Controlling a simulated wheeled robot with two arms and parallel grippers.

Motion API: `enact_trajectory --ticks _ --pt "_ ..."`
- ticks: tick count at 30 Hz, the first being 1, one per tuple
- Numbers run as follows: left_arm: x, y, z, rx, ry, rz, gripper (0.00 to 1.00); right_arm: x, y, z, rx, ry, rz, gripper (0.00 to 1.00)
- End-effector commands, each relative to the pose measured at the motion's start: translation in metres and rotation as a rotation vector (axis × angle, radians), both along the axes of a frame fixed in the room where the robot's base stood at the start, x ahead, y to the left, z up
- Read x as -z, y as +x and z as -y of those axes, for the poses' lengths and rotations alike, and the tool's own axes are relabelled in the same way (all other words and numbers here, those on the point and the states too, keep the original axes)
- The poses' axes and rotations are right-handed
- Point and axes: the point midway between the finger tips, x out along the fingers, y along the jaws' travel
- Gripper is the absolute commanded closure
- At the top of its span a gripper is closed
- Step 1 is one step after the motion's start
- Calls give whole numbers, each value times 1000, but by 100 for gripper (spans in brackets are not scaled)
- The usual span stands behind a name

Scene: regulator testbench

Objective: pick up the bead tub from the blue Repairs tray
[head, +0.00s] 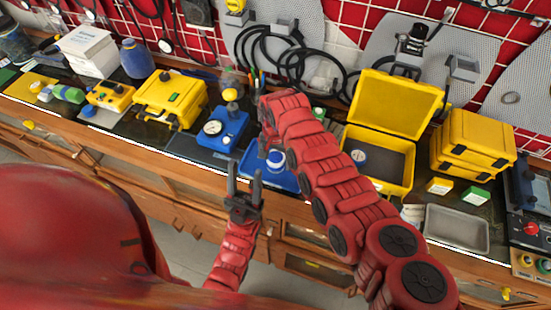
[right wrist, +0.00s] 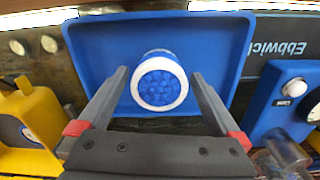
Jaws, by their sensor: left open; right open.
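The bead tub (head: 277,160), a white-rimmed tub of blue beads, stands in the blue tray (head: 250,166) near the bench's front edge. In the right wrist view the tub (right wrist: 160,80) is seen from above inside the blue tray (right wrist: 215,45). My right gripper (right wrist: 160,74) is open above the tray, with its fingers on either side of the tub in that view. I cannot tell whether they touch it. My right arm hides this gripper in the head view. My left gripper (head: 245,172) is open and empty, in front of the bench edge.
A blue regulator with a gauge (head: 222,128) stands left of the tray. An open yellow case (head: 385,130) is to the right, partly behind my right arm. A closed yellow case (head: 170,98) is further left. Black hoses (head: 270,50) hang on the wall behind.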

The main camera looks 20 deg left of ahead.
Motion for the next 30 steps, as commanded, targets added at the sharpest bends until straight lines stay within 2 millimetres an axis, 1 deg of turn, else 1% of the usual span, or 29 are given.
enact_trajectory --ticks 1,6,14,17,21,26,27,29,30 --pt "0 0 0 0 0 0 50 6 -2 0 -2 -4 -5 0" --pt "0 0 0 0 0 0 50 14 0 1 1 0 -1 0" --pt "0 0 0 0 0 0 50 16 -1 0 1 1 -2 0" --pt "0 0 0 0 0 0 50 16 -1 0 1 0 -2 16" --pt "0 0 0 0 0 0 50 15 -1 0 1 1 -2 41" --pt "0 0 0 0 0 0 50 16 -1 0 1 0 -2 70" --pt "0 0 0 0 0 0 50 16 -1 0 1 0 -2 77" --pt "0 0 0 0 0 0 50 15 -1 0 1 0 -2 87" --pt "0 0 0 0 0 0 50 15 -1 0 1 0 -2 87"
